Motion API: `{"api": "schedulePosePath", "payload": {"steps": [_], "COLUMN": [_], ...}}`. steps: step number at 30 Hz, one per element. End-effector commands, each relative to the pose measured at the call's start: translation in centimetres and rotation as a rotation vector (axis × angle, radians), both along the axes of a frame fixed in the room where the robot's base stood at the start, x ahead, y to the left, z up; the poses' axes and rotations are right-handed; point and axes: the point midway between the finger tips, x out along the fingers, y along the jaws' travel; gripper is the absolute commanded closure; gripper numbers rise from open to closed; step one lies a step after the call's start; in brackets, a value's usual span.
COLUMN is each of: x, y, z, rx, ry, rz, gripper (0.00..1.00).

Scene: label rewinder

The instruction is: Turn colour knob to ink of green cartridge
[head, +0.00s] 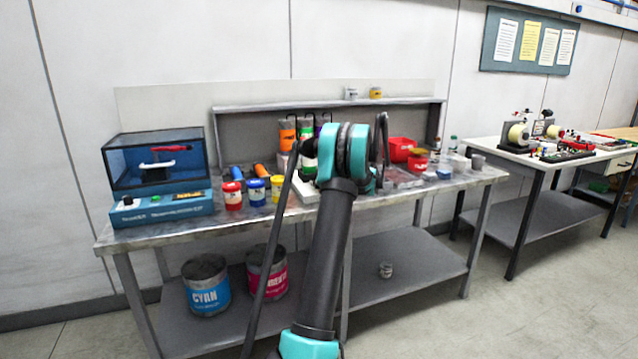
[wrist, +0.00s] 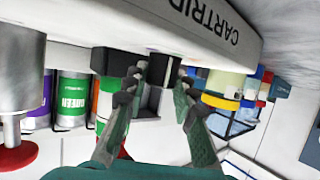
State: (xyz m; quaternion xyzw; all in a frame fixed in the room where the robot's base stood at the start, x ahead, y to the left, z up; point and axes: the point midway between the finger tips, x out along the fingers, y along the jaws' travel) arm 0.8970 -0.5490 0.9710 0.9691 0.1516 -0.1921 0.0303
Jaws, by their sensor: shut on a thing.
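My gripper (wrist: 159,84) is shut on a dark knob (wrist: 158,68) on the front of a white box marked "CARTRID..." in the wrist view. The knob sits between the two fingertips, and its pointer or marks cannot be made out. A green cartridge (wrist: 72,101), labelled GREEN, hangs behind, between a purple one (wrist: 41,108) and an orange one (wrist: 105,98). In the head view the green cartridge (head: 306,128) hangs on the rack above the bench. The white box (head: 303,192) is partly covered by my arm there, and my gripper is hidden.
Red, blue and yellow ink jars (head: 255,192) stand left of my arm on the bench (head: 400,197). A blue machine with a glass case (head: 160,208) stands at the left end. A red bin (head: 401,149) is to the right. Paint cans (head: 206,286) stand on the lower shelf.

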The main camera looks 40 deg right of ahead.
Motion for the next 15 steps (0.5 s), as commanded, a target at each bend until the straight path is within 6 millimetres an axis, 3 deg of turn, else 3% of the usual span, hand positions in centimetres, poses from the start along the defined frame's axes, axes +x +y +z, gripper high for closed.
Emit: {"api": "schedulePosePath", "payload": {"steps": [8,9,15], "x": [-0.11,-0.11,-0.07], "y": [-0.03,-0.03,-0.01], "z": [-0.18,-0.18,-0.11], "rx": [-0.002,-0.002,-0.001], "ry": [0.004,0.004,0.003], "rz": [0.001,0.0,0.0], "gripper": [1.0,0.73,0.52]}}
